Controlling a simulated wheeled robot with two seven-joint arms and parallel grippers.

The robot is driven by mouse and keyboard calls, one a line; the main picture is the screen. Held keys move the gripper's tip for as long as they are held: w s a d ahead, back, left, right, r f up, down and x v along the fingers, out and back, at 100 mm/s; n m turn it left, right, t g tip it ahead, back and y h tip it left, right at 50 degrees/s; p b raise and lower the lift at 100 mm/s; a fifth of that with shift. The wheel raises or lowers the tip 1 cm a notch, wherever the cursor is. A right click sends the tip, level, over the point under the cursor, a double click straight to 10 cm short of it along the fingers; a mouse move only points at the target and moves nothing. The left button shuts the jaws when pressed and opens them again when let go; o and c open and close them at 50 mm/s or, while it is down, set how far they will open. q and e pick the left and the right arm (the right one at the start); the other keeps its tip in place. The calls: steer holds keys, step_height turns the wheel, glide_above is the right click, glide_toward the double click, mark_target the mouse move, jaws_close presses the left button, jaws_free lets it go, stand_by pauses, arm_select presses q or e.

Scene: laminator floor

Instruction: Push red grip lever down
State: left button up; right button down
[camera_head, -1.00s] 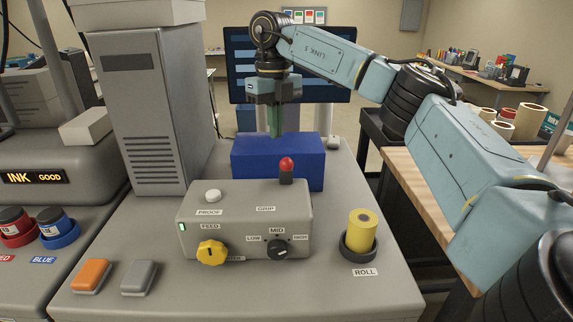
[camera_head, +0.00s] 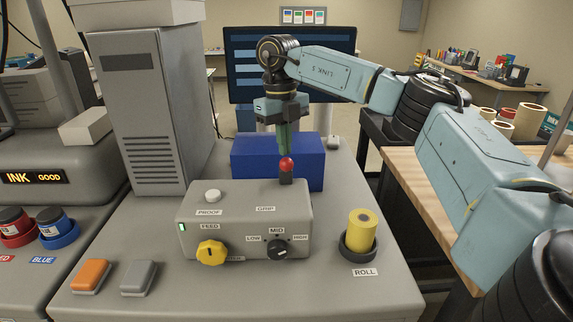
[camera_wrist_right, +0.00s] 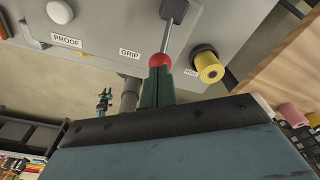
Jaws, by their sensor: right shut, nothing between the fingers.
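The red grip lever's ball (camera_head: 287,164) stands above its dark base at the back of the grey control box (camera_head: 190,234), near the GRIP label. In the right wrist view the red ball (camera_wrist_right: 160,61) sits on a thin metal rod right at my fingertips. My right gripper (camera_head: 284,152) points down with its green fingers shut and empty, directly above or just behind the ball. The fingertips (camera_wrist_right: 158,72) look very close to the ball; whether they touch it I cannot tell. My left gripper is not in view.
A blue block (camera_head: 245,165) stands behind the control box. The box carries a white PROOF button (camera_head: 212,196), a yellow FEED knob (camera_head: 211,252) and a black selector (camera_head: 278,249). A yellow roll (camera_head: 361,232) stands to the right. A tall grey cabinet (camera_head: 140,110) stands left.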

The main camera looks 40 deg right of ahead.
mark_target(284, 163)
steer(key=shift+s+f, duration=0.15)
steer(key=shift+f, duration=0.8)
step_height(284, 163, down, 4)
steer(key=shift+f+b, duration=0.1)
steer(key=shift+b, duration=0.9)
steer(key=shift+r, duration=0.2)
steer(key=shift+w+r+p, duration=0.2)
steer(key=shift+w+p, duration=0.05)
steer(key=shift+p, duration=0.2)
steer(key=shift+w+d+r+p, duration=0.1)
steer(key=shift+w+r+p, duration=0.15)
steer(key=shift+w+p, duration=0.5)
steer(key=shift+w, duration=0.65)
